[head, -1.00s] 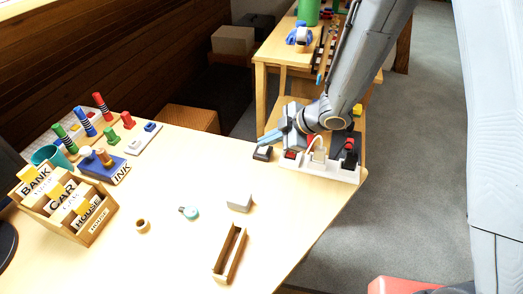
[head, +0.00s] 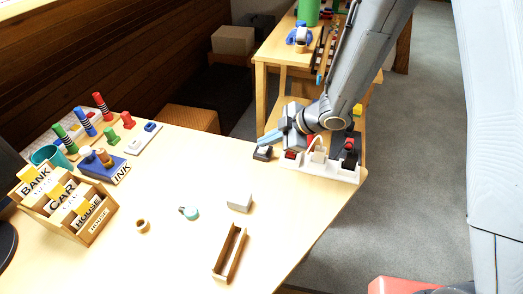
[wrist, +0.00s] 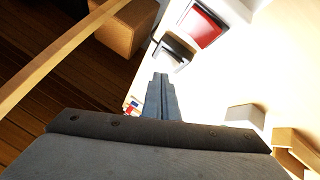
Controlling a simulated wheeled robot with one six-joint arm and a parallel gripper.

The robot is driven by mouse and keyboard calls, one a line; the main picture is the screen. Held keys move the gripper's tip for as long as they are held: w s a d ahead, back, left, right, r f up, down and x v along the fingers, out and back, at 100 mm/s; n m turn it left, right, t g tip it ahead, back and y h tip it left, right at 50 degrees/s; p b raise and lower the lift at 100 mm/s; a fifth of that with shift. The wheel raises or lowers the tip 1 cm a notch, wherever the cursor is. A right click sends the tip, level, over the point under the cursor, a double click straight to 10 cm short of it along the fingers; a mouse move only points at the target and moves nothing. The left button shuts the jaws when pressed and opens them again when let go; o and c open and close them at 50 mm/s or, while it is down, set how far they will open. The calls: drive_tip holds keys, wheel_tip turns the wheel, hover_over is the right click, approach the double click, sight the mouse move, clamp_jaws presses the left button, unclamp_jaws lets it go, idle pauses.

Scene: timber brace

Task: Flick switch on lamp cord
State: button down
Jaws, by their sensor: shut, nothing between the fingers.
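A small black switch box with a pale rocker (head: 263,153) lies at the table's far edge, left of a white power strip (head: 325,170). No cord on it can be made out. It also shows in the wrist view (wrist: 177,49), just beyond my fingertips. The power strip has a red rocker (head: 290,155), seen large in the wrist view (wrist: 203,27).
Plugs, one with a white cord (head: 318,150), stand in the strip. A grey block (head: 239,203), a wooden tray (head: 230,252) and a teal round item (head: 190,213) lie nearer. A card box (head: 75,215) and stamps stand left. The table middle is mostly clear.

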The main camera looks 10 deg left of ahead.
drive_tip(key=shift+s+f, duration=0.1)
drive_tip(key=shift+f, duration=0.3)
drive_tip(key=shift+f, duration=0.3)
idle(0.5)
drive_tip(key=shift+r, duration=0.15)
drive_tip(key=shift+r+p, duration=0.6)
idle(0.3)
drive_tip(key=r+p, duration=0.3)
drive_tip(key=w+r+p, duration=0.1)
drive_tip(key=r+p, duration=0.1)
idle(0.3)
idle(0.4)
